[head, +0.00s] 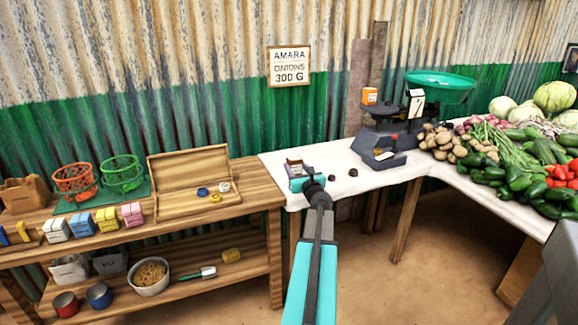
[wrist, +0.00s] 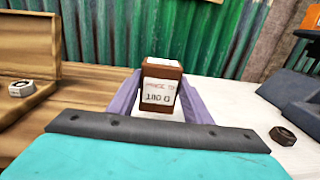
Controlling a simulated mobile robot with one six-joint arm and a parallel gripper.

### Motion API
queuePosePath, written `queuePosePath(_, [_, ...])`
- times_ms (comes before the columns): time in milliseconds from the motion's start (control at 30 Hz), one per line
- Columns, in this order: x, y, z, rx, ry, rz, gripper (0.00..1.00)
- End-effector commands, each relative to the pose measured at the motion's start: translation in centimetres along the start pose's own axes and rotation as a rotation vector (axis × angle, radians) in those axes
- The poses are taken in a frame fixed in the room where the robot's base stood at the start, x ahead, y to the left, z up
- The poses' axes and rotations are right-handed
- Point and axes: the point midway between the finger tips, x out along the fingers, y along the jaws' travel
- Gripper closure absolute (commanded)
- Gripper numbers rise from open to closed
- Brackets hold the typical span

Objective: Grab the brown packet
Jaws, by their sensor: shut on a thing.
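The brown packet (wrist: 161,84) has a white label reading "180 G", with blurred words above it, and stands upright between the fingers in the wrist view. My gripper (wrist: 160,100) is shut on it, with one purple finger on each side. In the head view the packet (head: 294,166) shows just beyond my gripper (head: 299,180), at the left end of the white table. Its lower part is partly hidden by my gripper, and I cannot tell whether it touches the table.
Two small dark weights (head: 344,172) lie right of my gripper on the white table (head: 385,180). A scale (head: 382,140) with a green pan (head: 440,84) and an orange packet (head: 369,95) stands further right. Vegetables crowd the right side. A wooden tray (head: 190,180) lies to the left.

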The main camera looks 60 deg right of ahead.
Motion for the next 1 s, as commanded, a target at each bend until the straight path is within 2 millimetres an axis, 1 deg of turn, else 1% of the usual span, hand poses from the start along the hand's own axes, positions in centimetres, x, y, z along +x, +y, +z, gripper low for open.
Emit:
queuePosePath(33, [-1.1, 0.0, 0.1, 0.0, 0.0, -0.001, 0.82])
queuePosePath(100, [-2.1, -0.2, 0.2, 0.0, 0.0, -0.002, 0.82])
queuePosePath(300, [-4.4, -0.6, 0.5, 0.0, 0.0, -0.001, 0.82])
queuePosePath(400, [-5.2, -0.8, 0.5, 0.0, 0.0, -0.001, 0.82])
queuePosePath(600, [-6.0, -0.9, 0.6, 0.0, -0.001, 0.001, 0.82])
queuePosePath(1000, [-6.0, -0.9, 0.6, 0.0, 0.0, 0.001, 0.82])
